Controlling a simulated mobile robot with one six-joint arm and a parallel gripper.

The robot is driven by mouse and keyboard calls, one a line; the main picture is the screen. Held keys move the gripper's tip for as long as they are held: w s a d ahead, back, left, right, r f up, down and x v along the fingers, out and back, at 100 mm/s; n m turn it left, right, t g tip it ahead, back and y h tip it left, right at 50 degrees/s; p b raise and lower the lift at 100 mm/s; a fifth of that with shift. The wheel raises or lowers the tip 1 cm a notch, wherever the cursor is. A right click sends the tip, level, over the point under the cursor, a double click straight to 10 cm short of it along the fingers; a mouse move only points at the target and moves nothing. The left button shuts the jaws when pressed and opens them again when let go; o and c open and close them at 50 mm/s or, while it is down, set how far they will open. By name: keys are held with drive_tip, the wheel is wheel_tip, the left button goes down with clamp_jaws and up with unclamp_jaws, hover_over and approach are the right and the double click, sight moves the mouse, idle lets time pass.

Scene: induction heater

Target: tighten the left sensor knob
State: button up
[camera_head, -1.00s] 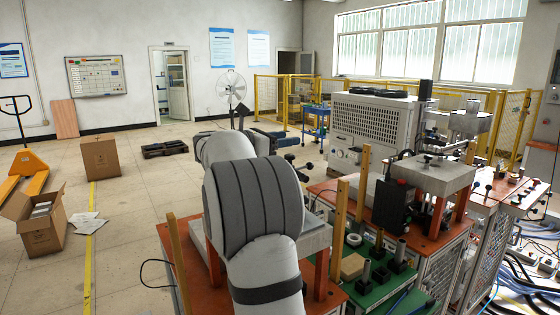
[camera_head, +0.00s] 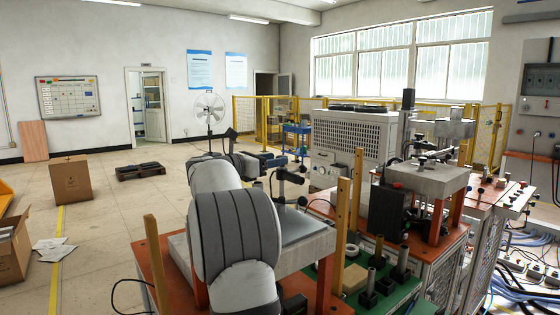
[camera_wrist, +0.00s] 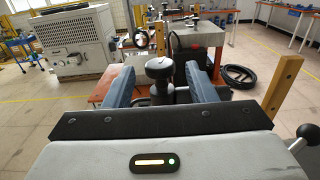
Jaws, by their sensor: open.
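In the wrist view, a round black knob (camera_wrist: 160,67) with a pale mark on top sits on a dark upright post (camera_wrist: 160,93). My gripper (camera_wrist: 160,70) is open, with one blue-grey finger on the left of the knob and one on the right. Gaps show between the fingers and the knob, so it is not gripped. I cannot tell from the picture how deep the fingers reach beside it. Small dark fittings (camera_head: 287,176) show just right of my wrist above the grey slab (camera_head: 305,238).
The grey slab stands on an orange-topped bench, with a wooden post (camera_head: 342,218) at its right. Beyond are a second grey fixture (camera_head: 430,178) and a large white machine (camera_head: 350,142). In the wrist view, a wooden post (camera_wrist: 282,88) and black ball-ended lever (camera_wrist: 308,133) stand at right.

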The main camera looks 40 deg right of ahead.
drive_tip(key=shift+s+d, duration=0.15)
drive_tip(key=shift+d, duration=0.8)
drive_tip(key=shift+s+d, duration=0.1)
drive_tip(key=shift+d, duration=0.8)
drive_tip(key=c, duration=0.9)
